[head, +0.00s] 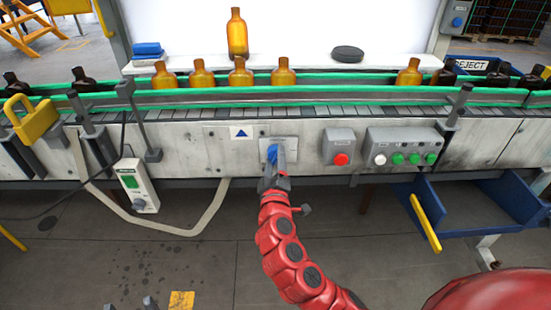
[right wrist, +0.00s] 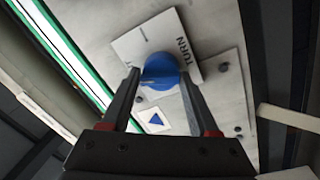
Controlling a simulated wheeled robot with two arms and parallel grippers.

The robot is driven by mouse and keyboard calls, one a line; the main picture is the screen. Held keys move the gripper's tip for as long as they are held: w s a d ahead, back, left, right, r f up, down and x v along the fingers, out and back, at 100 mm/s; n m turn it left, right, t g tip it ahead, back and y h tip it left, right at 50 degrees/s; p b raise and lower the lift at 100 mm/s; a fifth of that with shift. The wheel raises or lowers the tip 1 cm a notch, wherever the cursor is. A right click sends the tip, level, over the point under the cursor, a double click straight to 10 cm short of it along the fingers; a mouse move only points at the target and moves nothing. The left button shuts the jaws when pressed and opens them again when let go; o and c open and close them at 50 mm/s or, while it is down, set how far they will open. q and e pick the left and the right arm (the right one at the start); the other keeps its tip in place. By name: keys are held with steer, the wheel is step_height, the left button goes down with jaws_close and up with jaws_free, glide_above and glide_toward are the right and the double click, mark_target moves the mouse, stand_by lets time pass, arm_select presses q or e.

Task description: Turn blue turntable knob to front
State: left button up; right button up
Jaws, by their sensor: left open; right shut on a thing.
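The blue turntable knob (head: 272,152) sits on a pale plate (head: 291,143) on the front face of the conveyor. My right gripper (head: 279,160) reaches up to it and hides part of it. In the right wrist view the round blue knob (right wrist: 160,71) lies between the two fingers of my right gripper (right wrist: 158,80), which is shut on it. The plate (right wrist: 132,46) there carries the word TURN. My left gripper (head: 131,304) shows only as two grey fingertips at the bottom edge, open, low and far from the knob.
A grey box with a red button (head: 341,159) and a panel with several buttons (head: 403,147) are right of the knob. A blue triangle label (head: 241,133) is left of it. Amber bottles (head: 238,73) stand on the conveyor behind green rails. A blue tray (head: 470,205) juts out at right.

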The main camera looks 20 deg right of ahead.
steer(key=shift+a+f+n+y+p, duration=0.15)
steer(key=shift+n+p, duration=0.1)
steer(key=shift+n, duration=0.85)
steer(key=shift+f+n+y+p, duration=0.1)
steer(key=shift+n+y+p, duration=0.1)
steer(key=shift+n, duration=0.9)
steer(key=o, duration=1.3)
steer(key=shift+p+v, duration=1.6)
steer(key=shift+v, duration=7.1)
